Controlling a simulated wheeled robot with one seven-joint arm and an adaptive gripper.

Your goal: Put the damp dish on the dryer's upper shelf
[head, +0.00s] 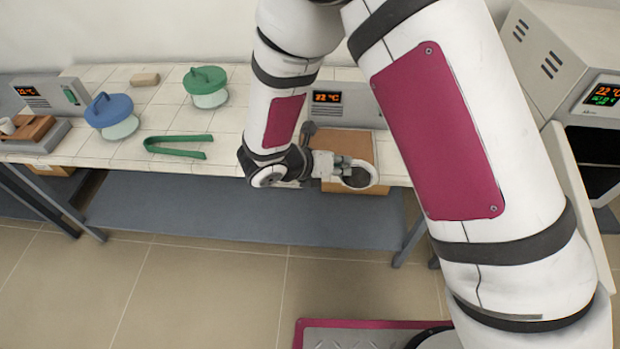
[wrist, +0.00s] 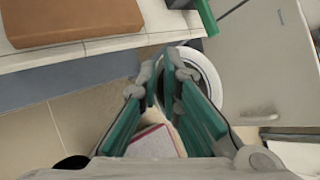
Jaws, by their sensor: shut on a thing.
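My gripper (head: 328,166) is shut on the damp dish (head: 373,182), a small round dish with a pale rim and dark inside. The gripper holds it out to the right, in front of the table's front edge. In the wrist view the dish's white rim (wrist: 213,75) shows beyond the green-padded fingers (wrist: 163,75), which hide part of it. A pale cabinet (head: 560,55) with a lit display stands at the right, its dark opening (head: 602,170) low and partly cut off; I take it to be the dryer. No upper shelf can be made out.
A tan board (head: 345,143) lies behind the gripper near a display unit (head: 335,100). Blue (head: 110,110) and green (head: 205,80) lidded dishes and green tongs (head: 178,145) lie on the tiled table. A grey panel (wrist: 265,60) stands beyond the dish.

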